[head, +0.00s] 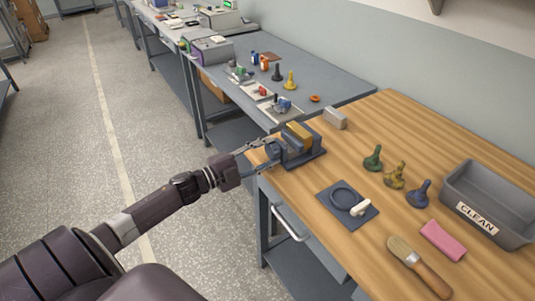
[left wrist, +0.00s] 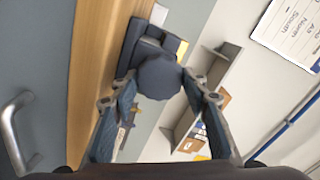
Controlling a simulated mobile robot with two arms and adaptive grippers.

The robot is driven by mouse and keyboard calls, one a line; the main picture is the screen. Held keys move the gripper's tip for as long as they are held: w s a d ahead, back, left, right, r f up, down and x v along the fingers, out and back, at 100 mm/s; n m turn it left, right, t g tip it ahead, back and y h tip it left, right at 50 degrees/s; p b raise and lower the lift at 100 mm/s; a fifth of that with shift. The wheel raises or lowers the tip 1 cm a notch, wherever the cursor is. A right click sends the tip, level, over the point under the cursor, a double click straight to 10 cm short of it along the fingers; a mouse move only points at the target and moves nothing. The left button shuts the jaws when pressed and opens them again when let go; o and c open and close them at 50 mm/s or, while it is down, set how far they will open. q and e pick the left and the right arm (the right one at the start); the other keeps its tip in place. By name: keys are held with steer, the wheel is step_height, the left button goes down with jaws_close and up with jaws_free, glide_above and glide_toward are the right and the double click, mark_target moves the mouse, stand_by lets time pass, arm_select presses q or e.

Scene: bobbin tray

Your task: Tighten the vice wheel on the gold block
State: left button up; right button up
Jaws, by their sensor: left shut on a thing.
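The dark grey-blue vice (head: 312,155) stands at the front left edge of the wooden bench. The gold block (head: 297,132) sits in its jaws. The vice wheel (head: 272,149) faces my left arm, and it fills the middle of the left wrist view (left wrist: 160,77) as a dark many-sided knob. My left gripper (head: 266,153) is shut on the wheel, with one finger on each side of it in the left wrist view (left wrist: 158,80). My right gripper is not in view.
A grey block (head: 335,118) lies behind the vice. A dark mat (head: 328,199) with a round dish and white piece, several bobbin-shaped pieces, a brush (head: 420,267), a pink cloth (head: 443,240) and a grey CLEAN tray (head: 460,195) are to the right. A drawer handle (head: 289,222) sticks out below.

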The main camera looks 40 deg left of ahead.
arm_select(q)
steer(key=shift+m, duration=0.3)
steer(key=shift+f, duration=0.1)
stand_by(1.2)
steer(key=o, duration=1.2)
steer(key=shift+c, duration=0.2)
steer(key=v, duration=1.2)
